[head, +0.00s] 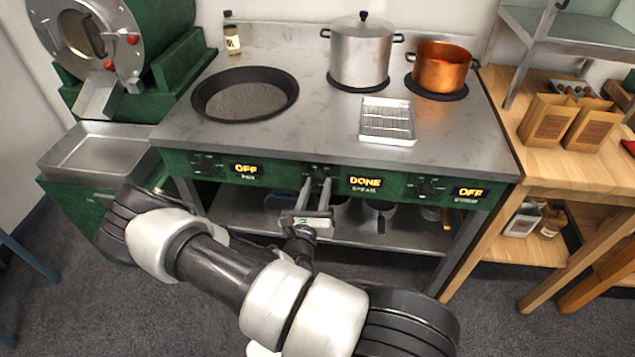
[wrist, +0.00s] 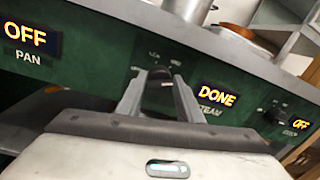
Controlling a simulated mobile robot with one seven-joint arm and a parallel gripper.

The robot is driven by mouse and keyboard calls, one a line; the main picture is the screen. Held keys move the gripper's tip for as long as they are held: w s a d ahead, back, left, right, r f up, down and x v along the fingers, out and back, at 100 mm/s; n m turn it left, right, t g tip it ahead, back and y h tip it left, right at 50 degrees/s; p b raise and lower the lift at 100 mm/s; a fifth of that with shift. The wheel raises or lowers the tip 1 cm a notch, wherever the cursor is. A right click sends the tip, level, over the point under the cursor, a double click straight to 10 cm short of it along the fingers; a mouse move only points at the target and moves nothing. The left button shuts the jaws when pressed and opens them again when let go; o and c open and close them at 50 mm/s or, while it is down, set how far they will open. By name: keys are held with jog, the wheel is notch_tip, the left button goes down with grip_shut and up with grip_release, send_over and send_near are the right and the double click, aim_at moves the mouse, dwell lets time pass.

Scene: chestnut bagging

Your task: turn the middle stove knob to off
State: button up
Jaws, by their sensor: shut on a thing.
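The middle stove knob (wrist: 159,74) is a dark knob on the green front panel, with small marks around it. My gripper (wrist: 160,88) is shut on it, one grey finger on each side; the fingers hide part of the knob and its pointer. In the head view my gripper (head: 317,184) reaches the panel from below and mostly covers the knob. The middle display (head: 365,182) reads DONE above the word STEAM. The left display (head: 246,169) reads OFF for PAN, and the right display (head: 468,192) reads OFF.
The left knob (head: 203,164) and right knob (head: 429,187) sit apart from my gripper. On the stove top (head: 300,110) are a black pan (head: 245,98), a steel pot (head: 360,58), a copper pot (head: 440,68) and a wire rack tray (head: 387,121). A shelf with pots lies below.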

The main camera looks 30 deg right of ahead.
jog(key=n+p, duration=0.2)
jog(key=n, duration=0.3)
jog(key=shift+w+a, duration=0.1)
jog(key=n+t+p, duration=0.1)
jog(key=n, duration=0.2)
jog(key=shift+f+n+y, duration=0.1)
jog(key=shift+n+y, duration=0.2)
jog(key=shift+n, duration=0.1)
jog(key=shift+s+d+f+n+y+p, duration=0.1)
jog(key=shift+n+y+p, duration=0.25)
jog(key=shift+n, duration=3.65)
jog(key=shift+s+d+f+n+y+p, duration=0.1)
jog(key=shift+n+y+p, duration=0.2)
jog(key=shift+n, duration=3.7)
jog(key=shift+s+d+n+y+p, duration=0.1)
jog(key=shift+n+y+p, duration=0.2)
jog(key=shift+n, duration=3.7)
jog(key=o, duration=0.9)
jog(key=shift+o, duration=0.6)
jog(key=shift+r, duration=0.1)
